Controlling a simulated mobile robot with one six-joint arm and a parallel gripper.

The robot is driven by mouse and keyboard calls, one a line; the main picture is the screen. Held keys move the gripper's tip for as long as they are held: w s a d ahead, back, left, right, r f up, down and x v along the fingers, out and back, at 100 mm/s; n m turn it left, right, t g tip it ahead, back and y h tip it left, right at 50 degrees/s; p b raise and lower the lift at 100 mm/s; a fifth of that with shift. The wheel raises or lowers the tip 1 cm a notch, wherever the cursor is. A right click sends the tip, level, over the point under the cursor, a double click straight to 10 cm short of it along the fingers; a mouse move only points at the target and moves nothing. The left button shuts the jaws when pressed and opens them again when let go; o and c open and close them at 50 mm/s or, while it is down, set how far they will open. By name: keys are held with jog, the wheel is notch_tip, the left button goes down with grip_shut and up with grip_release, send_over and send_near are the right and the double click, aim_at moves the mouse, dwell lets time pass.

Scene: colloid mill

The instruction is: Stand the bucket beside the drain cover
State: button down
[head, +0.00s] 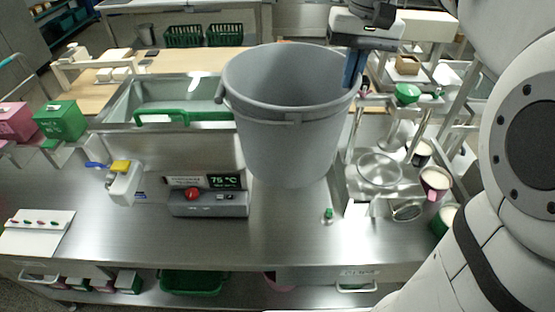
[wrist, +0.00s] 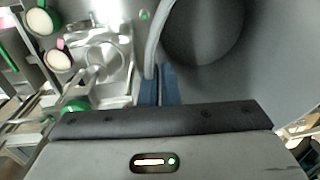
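My gripper (head: 352,68) is at the bucket's right rim. In the wrist view its blue fingers (wrist: 158,86) are closed on the bucket's wall, one on each side. The bucket seems held up, but I cannot tell how far its base is from the bench. I cannot make out a drain cover for certain.
The steel bench (head: 285,232) holds a control box (head: 208,204) with a red button and a steel tray (head: 350,205) with a round dish and cups. A green box (head: 60,120) is at left. A green bin (head: 193,282) is on the lower shelf. The bench's front middle is clear.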

notch_tip(320, 180, down, 28)
jog(key=shift+a+p, duration=0.2)
jog(key=shift+p, duration=0.15)
jog(key=shift+f, duration=0.15)
jog(key=c, duration=1.7)
grip_release()
jog(key=shift+s, duration=0.1)
